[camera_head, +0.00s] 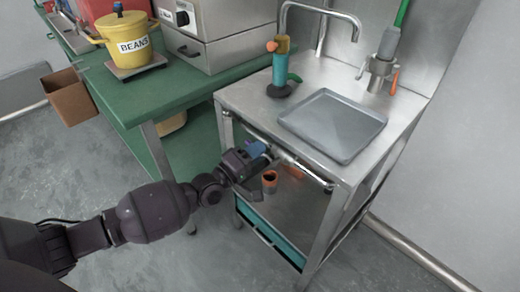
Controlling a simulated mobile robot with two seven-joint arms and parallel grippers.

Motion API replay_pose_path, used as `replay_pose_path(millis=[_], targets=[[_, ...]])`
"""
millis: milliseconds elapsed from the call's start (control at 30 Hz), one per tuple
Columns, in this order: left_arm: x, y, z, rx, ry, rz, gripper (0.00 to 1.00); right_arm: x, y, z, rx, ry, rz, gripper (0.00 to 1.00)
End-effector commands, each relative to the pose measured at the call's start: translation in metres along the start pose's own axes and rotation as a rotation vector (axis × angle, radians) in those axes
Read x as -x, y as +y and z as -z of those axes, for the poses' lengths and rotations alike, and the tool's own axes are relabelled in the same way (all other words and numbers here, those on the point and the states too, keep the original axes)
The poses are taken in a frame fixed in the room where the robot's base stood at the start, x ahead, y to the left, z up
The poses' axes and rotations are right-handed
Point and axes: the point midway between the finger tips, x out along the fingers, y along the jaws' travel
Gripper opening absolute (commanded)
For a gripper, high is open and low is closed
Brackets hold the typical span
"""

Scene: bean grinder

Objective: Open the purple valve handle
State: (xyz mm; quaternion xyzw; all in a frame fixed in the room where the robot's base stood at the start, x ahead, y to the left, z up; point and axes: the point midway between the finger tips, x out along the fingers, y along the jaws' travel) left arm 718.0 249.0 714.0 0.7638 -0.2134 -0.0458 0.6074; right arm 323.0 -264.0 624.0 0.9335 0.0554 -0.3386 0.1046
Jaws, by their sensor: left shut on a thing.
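The purple valve handle (255,149) shows as a small blue-purple piece below the front edge of the metal sink table, beside the front rail. My left gripper (260,158) reaches in from the lower left and is shut on the handle. The fingers and wrist hide part of the handle, so its exact angle is hard to tell. My right gripper is out of view.
The steel table (244,98) holds a grey tray (332,124), a teal and orange grinder (281,70) and a faucet (318,10). An orange-rimmed cup (269,181) stands on the lower shelf. A green table (165,95) with a yellow beans pot (127,40) is at left.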

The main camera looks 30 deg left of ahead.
Motion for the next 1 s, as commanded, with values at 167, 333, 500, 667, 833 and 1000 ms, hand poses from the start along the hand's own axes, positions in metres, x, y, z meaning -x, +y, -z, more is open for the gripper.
replay_pose_path(millis=[167,333,500,667,833,1000], targets=[[0.003,-0.010,-0.002,0.123,0.023,0.005,0.00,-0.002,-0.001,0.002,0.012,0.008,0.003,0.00],[0.004,-0.014,-0.003,0.204,0.040,0.005,0.00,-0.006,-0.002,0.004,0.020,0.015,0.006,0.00],[0.004,-0.015,-0.003,0.250,0.049,0.004,0.00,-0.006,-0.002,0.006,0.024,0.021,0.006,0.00],[0.004,-0.015,-0.003,0.270,0.053,0.003,0.00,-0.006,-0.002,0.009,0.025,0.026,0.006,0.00],[0.004,-0.015,-0.003,0.275,0.054,0.003,0.00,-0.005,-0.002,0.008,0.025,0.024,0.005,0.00],[0.004,-0.016,-0.003,0.275,0.054,0.003,0.00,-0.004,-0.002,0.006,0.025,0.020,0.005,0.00]])
